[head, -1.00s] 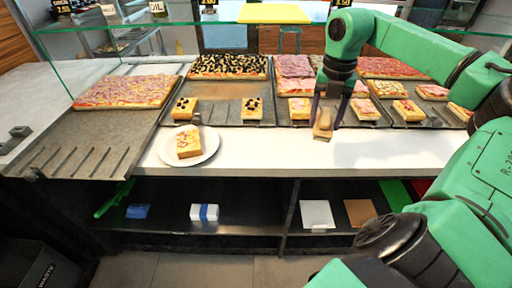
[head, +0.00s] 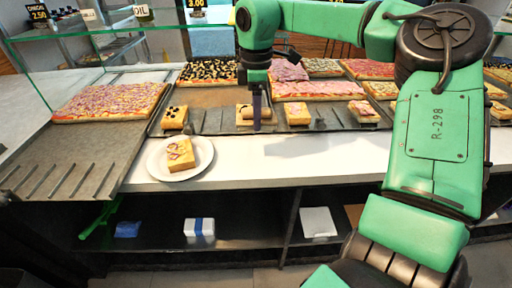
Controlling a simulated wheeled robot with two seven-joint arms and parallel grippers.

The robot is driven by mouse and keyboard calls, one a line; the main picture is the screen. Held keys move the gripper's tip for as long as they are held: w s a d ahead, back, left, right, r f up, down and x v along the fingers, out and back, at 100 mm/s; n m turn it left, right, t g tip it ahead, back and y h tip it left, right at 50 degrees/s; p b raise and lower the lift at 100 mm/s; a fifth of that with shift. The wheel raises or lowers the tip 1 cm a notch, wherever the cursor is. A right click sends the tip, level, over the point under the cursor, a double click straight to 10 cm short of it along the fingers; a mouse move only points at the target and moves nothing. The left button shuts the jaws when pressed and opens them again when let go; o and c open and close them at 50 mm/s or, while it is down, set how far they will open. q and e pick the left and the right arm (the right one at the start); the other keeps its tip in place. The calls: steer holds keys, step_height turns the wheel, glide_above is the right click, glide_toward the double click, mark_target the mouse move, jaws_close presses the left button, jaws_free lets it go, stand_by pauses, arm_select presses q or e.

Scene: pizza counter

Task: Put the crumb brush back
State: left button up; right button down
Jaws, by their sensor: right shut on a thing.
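My left gripper is not in view.
A white plate (head: 152,166) with a pizza slice (head: 180,154) stands on the white counter (head: 290,160). Slices and large pizzas fill the trays behind. The shelf below holds a green tool (head: 100,220), a blue item (head: 127,229) and a blue-banded white pack (head: 199,227). Glass stands above.

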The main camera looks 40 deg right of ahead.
mark_target(256, 157)
step_height(256, 157, down, 11)
steer(key=shift+w+r+p, duration=0.1)
steer(key=shift+p, duration=0.8)
steer(key=shift+w+f, duration=0.1)
steer(key=shift+f, duration=0.15)
steer(key=c, duration=0.6)
jaws_free()
steer(key=o, duration=0.5)
steer(key=shift+c, duration=0.2)
steer(key=shift+r, duration=0.55)
step_height(256, 157, up, 11)
steer(key=shift+r+b, duration=0.1)
steer(key=shift+b, duration=0.9)
